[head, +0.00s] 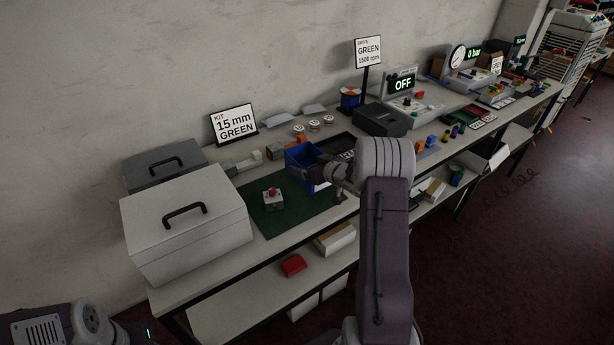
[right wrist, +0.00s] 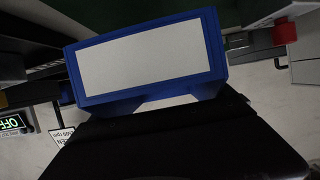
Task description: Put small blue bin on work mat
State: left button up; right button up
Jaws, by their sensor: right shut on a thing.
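The small blue bin (head: 297,166) is at the back right part of the green work mat (head: 302,210) in the head view. My right gripper (head: 325,174) is shut on its near right side. The bin fills the upper middle of the right wrist view (right wrist: 215,48), with a blank white panel facing the camera. I cannot tell whether the bin's base touches the mat. A small grey box with a red button (head: 272,199) stands on the left part of the mat. My left gripper is out of view; only part of that arm shows at bottom left.
A large white case (head: 190,225) stands left of the mat, with a grey case (head: 160,168) behind it. A dark tray (head: 335,144) and a dark box (head: 382,119) lie to the right. The mat's front middle is clear.

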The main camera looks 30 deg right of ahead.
jog(key=shift+f, duration=0.1)
notch_tip(320, 180, down, 4)
jog(key=shift+w+f+b, duration=0.1)
jog(key=shift+b, duration=0.2)
jog(key=shift+a, duration=0.1)
jog(key=o, duration=1.2)
